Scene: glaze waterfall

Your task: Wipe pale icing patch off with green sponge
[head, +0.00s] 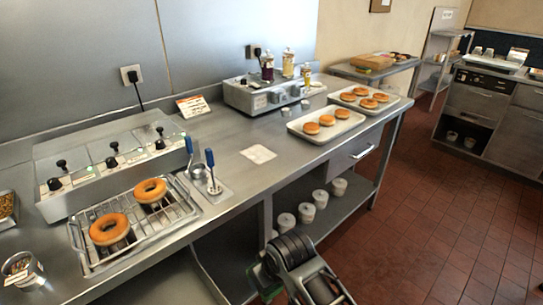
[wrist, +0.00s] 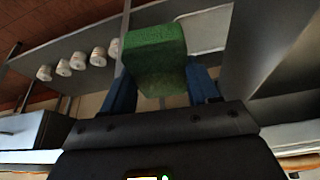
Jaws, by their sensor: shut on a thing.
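The green sponge (wrist: 154,48) is held in my gripper (wrist: 158,80), between two blue fingers in the wrist view. In the head view my arm is low at the bottom centre, in front of the counter and below its top; a little green shows at its left edge. The pale icing patch (head: 258,154) lies flat on the steel counter (head: 240,185), in the middle, between the glazing station and the trays. The sponge is well apart from it. The patch cannot be made out in the wrist view.
Left of the patch are two blue-handled tools (head: 211,172) and a rack (head: 130,226) with two doughnuts. Right are doughnut trays (head: 326,136); behind is a steel unit with bottles (head: 267,95). White tubs (head: 305,212) stand on the lower shelf. Bare counter surrounds the patch.

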